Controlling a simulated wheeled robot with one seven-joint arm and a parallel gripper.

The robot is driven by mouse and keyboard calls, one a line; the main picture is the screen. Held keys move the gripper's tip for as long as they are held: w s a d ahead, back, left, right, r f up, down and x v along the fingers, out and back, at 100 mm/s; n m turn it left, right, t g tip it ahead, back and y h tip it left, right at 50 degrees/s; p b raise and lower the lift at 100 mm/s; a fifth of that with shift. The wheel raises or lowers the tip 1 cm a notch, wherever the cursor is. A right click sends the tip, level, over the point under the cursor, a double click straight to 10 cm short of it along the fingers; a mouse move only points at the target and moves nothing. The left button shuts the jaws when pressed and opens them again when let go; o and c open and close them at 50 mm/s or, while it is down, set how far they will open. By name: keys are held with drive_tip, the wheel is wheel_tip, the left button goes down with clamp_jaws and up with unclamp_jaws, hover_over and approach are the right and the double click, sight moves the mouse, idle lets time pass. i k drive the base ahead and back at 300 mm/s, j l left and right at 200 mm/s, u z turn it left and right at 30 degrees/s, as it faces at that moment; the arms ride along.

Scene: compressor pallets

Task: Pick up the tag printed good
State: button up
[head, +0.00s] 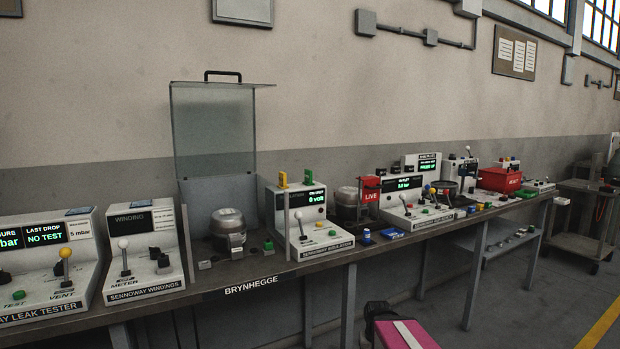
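I cannot make out the word "good" on any tag in the head view. A blue piece with pale lettering (392,233) lies on the bench (330,257) in front of the middle testers, but its print is too small to read. A green piece (308,177) and a yellow piece (283,180) stand on top of the insulation tester (305,215); I cannot tell if they are tags.
A winding tester (145,262) and leak tester (45,265) stand at left. A clear raised guard (212,130) stands behind a compressor (228,228). A red bin (498,180) is farther right, near a cart (585,215). Floor at lower right is open.

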sight(308, 181)
drive_tip(key=k+j, duration=0.1)
drive_tip(key=j, duration=0.85)
drive_tip(key=k+j, duration=0.15)
drive_tip(key=j, duration=0.35)
